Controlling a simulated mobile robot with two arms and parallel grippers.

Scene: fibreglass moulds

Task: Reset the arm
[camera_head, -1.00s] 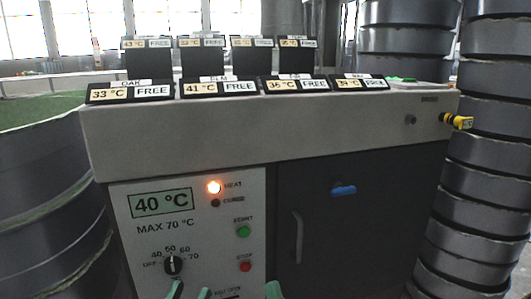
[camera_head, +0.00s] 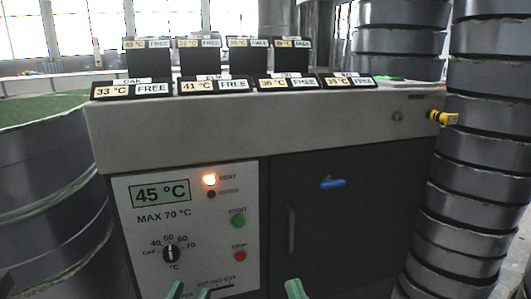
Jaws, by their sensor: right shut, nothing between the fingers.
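My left gripper (camera_head: 190,292) shows at the bottom edge as two green fingertips with a gap between them, in front of the lower control panel. My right gripper (camera_head: 295,289) shows to its right as green fingertips close together, in front of the dark cabinet door. Nothing shows between the fingers of either gripper. The arms and the rest of both grippers are below the picture.
The control panel (camera_head: 148,230) has a display (camera_head: 160,194) reading 45 °C, a lit heat lamp (camera_head: 209,179), a dial (camera_head: 171,253), a green start button (camera_head: 238,221) and a red stop button (camera_head: 240,255). Grey round stacks (camera_head: 484,135) flank the cabinet.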

